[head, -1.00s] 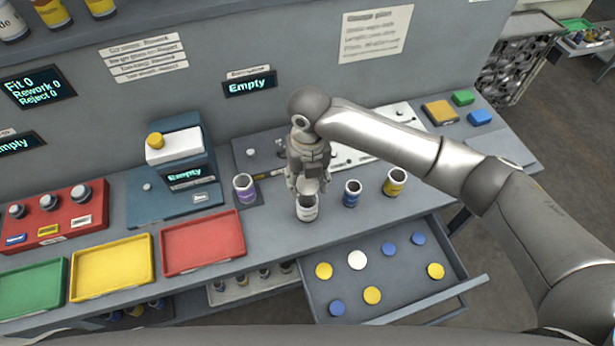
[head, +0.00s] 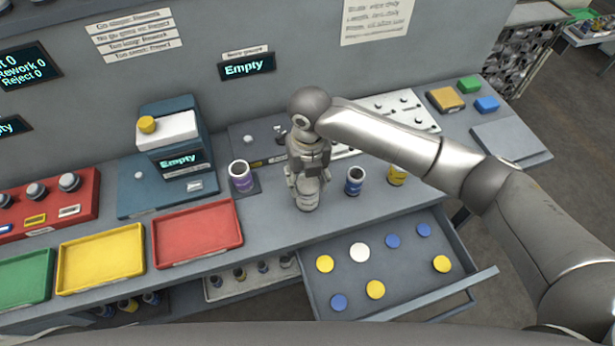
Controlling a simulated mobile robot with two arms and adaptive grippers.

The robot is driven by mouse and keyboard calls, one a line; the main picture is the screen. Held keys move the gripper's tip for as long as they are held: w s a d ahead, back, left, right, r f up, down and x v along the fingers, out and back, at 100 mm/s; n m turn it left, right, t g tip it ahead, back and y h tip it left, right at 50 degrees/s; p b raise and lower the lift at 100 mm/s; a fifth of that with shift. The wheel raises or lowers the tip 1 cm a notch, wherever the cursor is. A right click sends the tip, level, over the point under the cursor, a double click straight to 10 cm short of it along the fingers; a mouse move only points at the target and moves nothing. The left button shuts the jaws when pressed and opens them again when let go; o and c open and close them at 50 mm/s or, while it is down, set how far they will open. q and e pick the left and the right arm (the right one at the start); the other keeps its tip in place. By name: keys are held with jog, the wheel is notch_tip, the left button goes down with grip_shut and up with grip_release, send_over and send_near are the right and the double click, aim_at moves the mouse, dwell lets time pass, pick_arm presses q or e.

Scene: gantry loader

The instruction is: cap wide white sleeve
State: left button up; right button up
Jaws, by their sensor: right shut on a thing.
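The wide white sleeve (head: 307,202) stands upright on the bench, right of the purple-labelled sleeve (head: 242,176). My right gripper (head: 308,184) points straight down over it, shut on what seems a white cap at the sleeve's mouth. The fingers hide the cap and the sleeve's top, so I cannot tell how the cap sits. The open drawer (head: 320,301) in front holds another white cap (head: 360,252) among blue and yellow caps, with one gap in its front row. My left gripper is not in view.
A blue-labelled sleeve (head: 354,181) and a yellow-labelled sleeve (head: 397,174) stand close on the right. Red (head: 240,241), yellow (head: 63,290) and green (head: 47,294) trays lie on the left. The drawer juts out in front of the bench.

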jog(key=shift+f, duration=0.35)
jog(key=shift+s+f, duration=0.1)
jog(key=o, duration=0.8)
jog(key=shift+o, duration=0.2)
notch_tip(320, 180, up, 12)
dwell(0.7)
